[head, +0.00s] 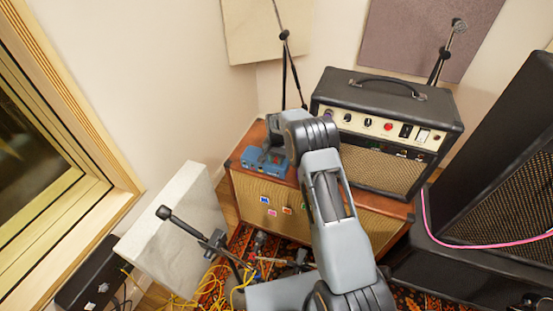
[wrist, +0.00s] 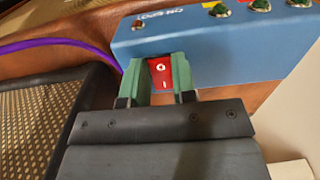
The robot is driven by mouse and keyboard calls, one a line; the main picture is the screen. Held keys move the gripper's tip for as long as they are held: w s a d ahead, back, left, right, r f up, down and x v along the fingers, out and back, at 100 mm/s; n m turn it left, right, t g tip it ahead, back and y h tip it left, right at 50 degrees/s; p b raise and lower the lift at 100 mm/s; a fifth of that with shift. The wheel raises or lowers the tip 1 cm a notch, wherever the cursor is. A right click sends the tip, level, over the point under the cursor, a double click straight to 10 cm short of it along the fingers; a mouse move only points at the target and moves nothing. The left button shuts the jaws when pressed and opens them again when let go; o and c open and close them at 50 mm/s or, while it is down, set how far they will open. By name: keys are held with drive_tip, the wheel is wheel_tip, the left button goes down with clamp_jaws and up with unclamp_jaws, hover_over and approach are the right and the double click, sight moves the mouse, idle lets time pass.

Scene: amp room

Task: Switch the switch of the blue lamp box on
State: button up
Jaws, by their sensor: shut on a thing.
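The blue lamp box (head: 262,165) sits on the left end of the wooden speaker cabinet's top. In the wrist view the blue box (wrist: 215,48) fills the upper part, with a red rocker switch (wrist: 161,73) marked O and I on its near face. My gripper (wrist: 157,84) has its green-padded fingers on either side of the red switch, shut on it. In the head view my gripper (head: 272,150) is at the box, largely hidden by my wrist. I cannot tell which way the switch is tipped.
Small lamps or knobs (wrist: 220,10) stand on the box's top. A purple cable (wrist: 55,43) runs up to the box's left. A black amplifier (head: 385,130) stands right on the cabinet (head: 262,205). A microphone stand (head: 285,60) rises behind; yellow cables (head: 212,285) lie on the floor.

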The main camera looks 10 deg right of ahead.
drive_tip(key=shift+w+d+g+y, duration=0.2)
drive_tip(key=shift+g+y, duration=0.4)
drive_tip(key=shift+g, duration=0.2)
drive_tip(key=shift+r+g, duration=0.15)
drive_tip(key=shift+g, duration=0.25)
drive_tip(key=o, duration=0.9)
drive_tip(key=shift+w+r, duration=0.1)
drive_tip(key=v, duration=1.3)
drive_tip(key=shift+d+r+p, duration=0.25)
drive_tip(key=shift+d+p, duration=0.05)
drive_tip(key=shift+d, duration=0.05)
